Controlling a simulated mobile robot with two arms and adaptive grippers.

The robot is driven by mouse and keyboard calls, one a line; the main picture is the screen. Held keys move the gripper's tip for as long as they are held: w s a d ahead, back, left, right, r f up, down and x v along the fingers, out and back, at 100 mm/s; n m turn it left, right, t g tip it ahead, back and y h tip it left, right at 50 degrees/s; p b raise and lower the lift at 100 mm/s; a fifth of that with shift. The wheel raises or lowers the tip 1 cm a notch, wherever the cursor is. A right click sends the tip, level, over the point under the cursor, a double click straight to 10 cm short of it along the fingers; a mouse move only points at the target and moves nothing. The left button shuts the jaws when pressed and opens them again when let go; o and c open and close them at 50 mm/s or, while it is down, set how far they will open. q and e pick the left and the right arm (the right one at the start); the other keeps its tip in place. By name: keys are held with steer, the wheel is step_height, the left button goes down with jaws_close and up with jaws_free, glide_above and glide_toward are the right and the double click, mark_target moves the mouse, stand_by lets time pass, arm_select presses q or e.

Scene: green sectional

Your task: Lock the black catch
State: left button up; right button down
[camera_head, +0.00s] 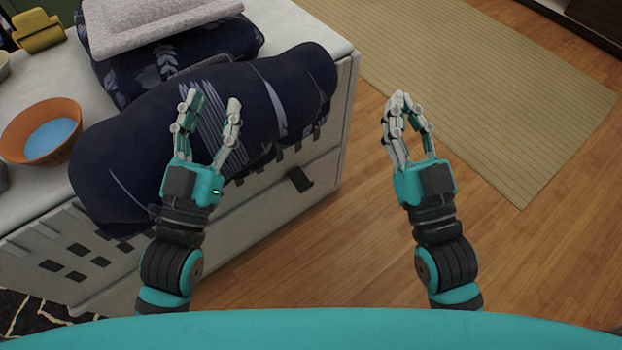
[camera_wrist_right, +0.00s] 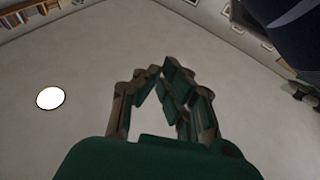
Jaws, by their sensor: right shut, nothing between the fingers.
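A small black catch (camera_head: 300,179) sits on the front side of the white chest (camera_head: 330,140), below the draped dark blue cloth. Its exact position, locked or not, is too small to tell. My left gripper (camera_head: 212,105) is open and empty, raised in front of the blue cloth, to the left of the catch. My right gripper (camera_head: 413,112) is shut and empty over the floor, to the right of the chest and the catch. Its fingers come together in the right wrist view (camera_wrist_right: 160,80), where the catch does not show.
Dark blue patterned cloth (camera_head: 290,95) bulges over the chest's front edge. An orange bowl (camera_head: 22,128) stands on the chest top at the left. A yellow object (camera_head: 38,27) is at the back left. The wooden floor (camera_head: 530,260) and a beige rug (camera_head: 480,90) lie clear at the right.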

mark_target(300, 178)
arm_select(q)
steer(key=s+a+f+g+y+p, duration=0.2)
steer(key=f+g, duration=0.4)
steer(key=f, duration=0.3)
steer(key=s+a+f+g+y+p, duration=0.2)
steer(key=s+f+g+p, duration=0.1)
steer(key=f+g, duration=0.4)
step_height(300, 178, down, 3)
steer(key=shift+s+a+n, duration=0.15)
steer(key=shift+s+n, duration=0.25)
steer(key=shift+s, duration=0.05)
arm_select(e)
steer(key=w+a+f+n+g, duration=0.1)
steer(key=f+g, duration=0.3)
steer(key=f, duration=0.5)
steer(key=w+a+f+n+g, duration=0.1)
steer(key=a+f+n+g, duration=0.1)
steer(key=f, duration=0.8)
steer(key=w+a+f+n+g+y, duration=0.1)
steer(key=a+f+g, duration=0.2)
steer(key=f+g, duration=0.3)
step_height(300, 178, down, 4)
steer(key=shift+w+a+r, duration=0.15)
steer(key=shift+a+r, duration=0.05)
steer(key=shift+a, duration=0.1)
